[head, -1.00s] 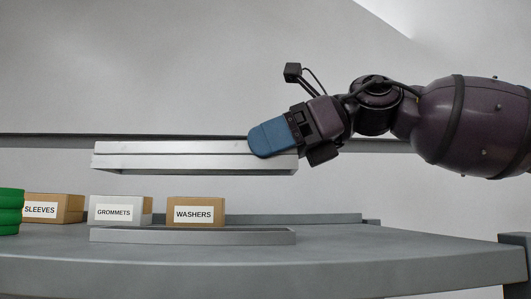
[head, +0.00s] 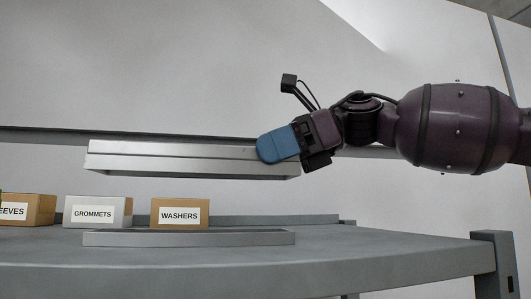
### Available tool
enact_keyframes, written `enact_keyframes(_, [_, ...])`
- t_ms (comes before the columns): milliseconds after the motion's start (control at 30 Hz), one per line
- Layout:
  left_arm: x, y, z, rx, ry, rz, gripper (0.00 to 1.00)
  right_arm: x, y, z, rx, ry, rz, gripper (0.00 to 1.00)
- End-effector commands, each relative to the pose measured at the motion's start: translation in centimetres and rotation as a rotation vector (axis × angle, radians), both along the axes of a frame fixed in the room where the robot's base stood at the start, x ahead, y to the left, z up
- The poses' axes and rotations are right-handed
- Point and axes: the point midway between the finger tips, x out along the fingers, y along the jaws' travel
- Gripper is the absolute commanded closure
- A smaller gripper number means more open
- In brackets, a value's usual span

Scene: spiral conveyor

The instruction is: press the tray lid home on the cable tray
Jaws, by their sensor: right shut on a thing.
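The tray lid (head: 170,158) is a long light-grey metal channel, held in the air and nearly level, its left end slightly higher. My right gripper (head: 278,145), with blue fingers, is shut on the lid near its right end. The cable tray (head: 190,239) is a long low grey strip on the table, below the lid. A clear gap separates lid and tray, and the lid's ends lie roughly above the tray's ends. My left gripper is not in view.
Boxes labelled WASHERS (head: 180,214), GROMMETS (head: 98,212) and a partly cut-off one ending in EEVES (head: 28,210) stand behind the tray on the grey table (head: 390,254). A low ledge (head: 325,220) runs along the back. The table right of the tray is clear.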

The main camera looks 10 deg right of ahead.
Motion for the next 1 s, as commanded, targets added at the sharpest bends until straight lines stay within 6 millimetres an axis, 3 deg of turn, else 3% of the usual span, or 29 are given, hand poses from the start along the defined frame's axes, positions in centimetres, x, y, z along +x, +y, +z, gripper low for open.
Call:
enact_keyframes(367, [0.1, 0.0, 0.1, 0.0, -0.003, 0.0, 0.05, 0.0, 0.0, -0.7, 0.0, 0.001, -0.001, 0.43])
enact_keyframes(1000, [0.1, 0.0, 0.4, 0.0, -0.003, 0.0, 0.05, 0.0, 0.0, -5.8, 0.0, 0.0, -0.002, 0.43])
